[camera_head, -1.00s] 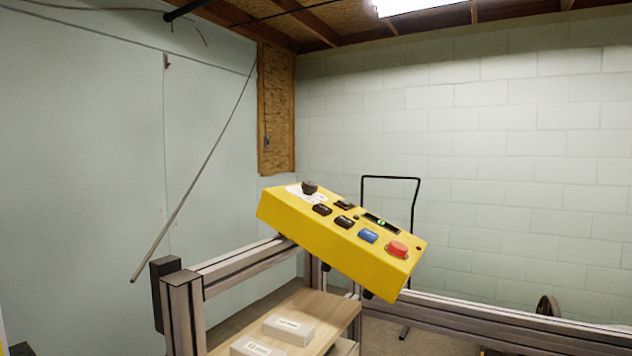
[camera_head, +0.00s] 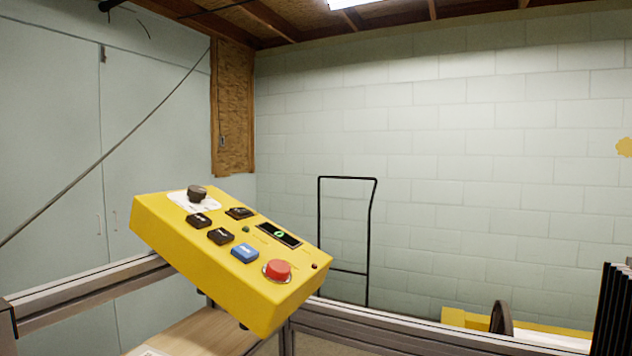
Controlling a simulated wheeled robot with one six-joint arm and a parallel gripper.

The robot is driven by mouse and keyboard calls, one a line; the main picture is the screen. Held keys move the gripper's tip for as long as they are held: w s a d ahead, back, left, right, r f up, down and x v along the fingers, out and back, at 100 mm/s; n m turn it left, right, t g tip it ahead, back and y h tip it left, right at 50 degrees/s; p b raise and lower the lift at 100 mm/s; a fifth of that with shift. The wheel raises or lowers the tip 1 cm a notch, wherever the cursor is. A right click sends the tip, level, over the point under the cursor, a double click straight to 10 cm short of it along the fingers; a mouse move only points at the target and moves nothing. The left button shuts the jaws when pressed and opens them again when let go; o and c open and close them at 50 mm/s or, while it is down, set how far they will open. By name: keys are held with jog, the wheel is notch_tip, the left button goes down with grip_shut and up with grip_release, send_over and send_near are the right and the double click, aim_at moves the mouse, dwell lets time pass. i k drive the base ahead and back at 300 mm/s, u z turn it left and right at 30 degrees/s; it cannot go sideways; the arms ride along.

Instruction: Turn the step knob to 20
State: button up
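The step knob (camera_head: 196,193) is a dark round knob on a white dial plate (camera_head: 194,203) at the upper left of the yellow control box (camera_head: 200,261). The dial's marks are too small to read. The box is tilted and mounted on a metal rail. Its face also carries black buttons (camera_head: 220,236), a blue button (camera_head: 245,253), a red round button (camera_head: 277,270) and a small display with a green symbol (camera_head: 279,235). My gripper is not in view.
A metal rail (camera_head: 90,287) runs to the left of the box, and another rail (camera_head: 400,327) runs right. A wooden shelf (camera_head: 190,336) lies below. A black cart handle (camera_head: 347,179) stands behind. The space above the box is clear.

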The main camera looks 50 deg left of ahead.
aim_at(196, 192)
jog(key=z, duration=0.2)
jog(key=k, duration=0.85)
jog(key=u, duration=1.65)
jog(key=i, duration=0.5)
jog(key=u, duration=0.1)
